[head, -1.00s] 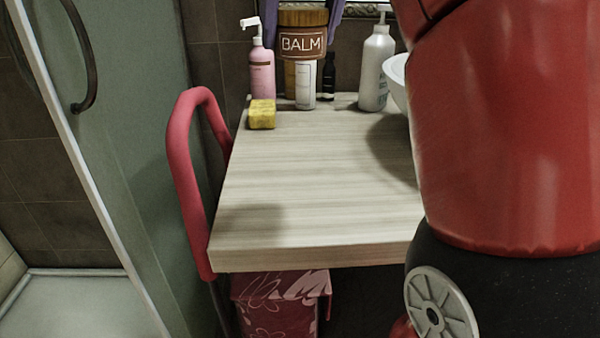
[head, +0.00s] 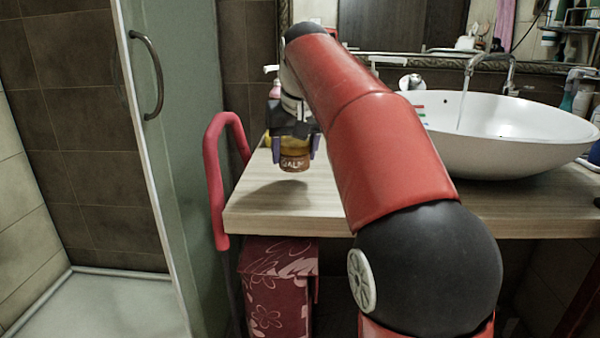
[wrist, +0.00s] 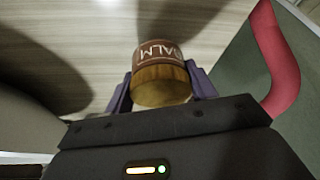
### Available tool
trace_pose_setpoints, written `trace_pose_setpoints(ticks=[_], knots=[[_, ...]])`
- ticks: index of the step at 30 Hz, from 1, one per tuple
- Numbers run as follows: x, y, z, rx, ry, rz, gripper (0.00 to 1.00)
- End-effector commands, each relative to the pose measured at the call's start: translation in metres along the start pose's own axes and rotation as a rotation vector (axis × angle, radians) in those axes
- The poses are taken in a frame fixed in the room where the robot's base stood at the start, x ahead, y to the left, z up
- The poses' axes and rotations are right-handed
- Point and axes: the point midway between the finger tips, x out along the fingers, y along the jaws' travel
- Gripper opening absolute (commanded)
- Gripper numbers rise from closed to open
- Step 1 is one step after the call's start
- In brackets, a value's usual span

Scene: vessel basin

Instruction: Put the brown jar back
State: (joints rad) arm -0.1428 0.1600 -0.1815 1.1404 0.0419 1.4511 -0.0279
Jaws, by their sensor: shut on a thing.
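The brown jar (head: 294,163) has a wooden-looking lid and a label reading BALM. My gripper (head: 294,150) is shut on it, one finger on each side, above the left part of the wooden counter (head: 262,212). A shadow lies on the counter below the jar, so it seems held clear of the surface. In the wrist view the jar (wrist: 160,72) sits between the purple fingers, its lid towards the camera. My arm and gripper hide much of the counter's back left.
A white basin (head: 500,135) with running water stands on the right of the counter. A red rail (head: 215,180) rises at the counter's left edge, beside a glass shower door (head: 180,190). A yellow thing and a pink bottle (head: 275,91) are partly hidden behind my gripper. The front left counter is clear.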

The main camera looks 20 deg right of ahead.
Motion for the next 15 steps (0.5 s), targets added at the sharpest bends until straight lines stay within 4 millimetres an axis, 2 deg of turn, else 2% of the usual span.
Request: trace_pose_setpoints(ticks=[3,6,15], knots=[[0.023,-0.001,0.003,0.000,0.001,0.000,0.29],[0.035,-0.001,0.007,0.000,0.001,0.000,0.29],[0.034,-0.001,0.007,0.000,0.001,0.000,0.29]])
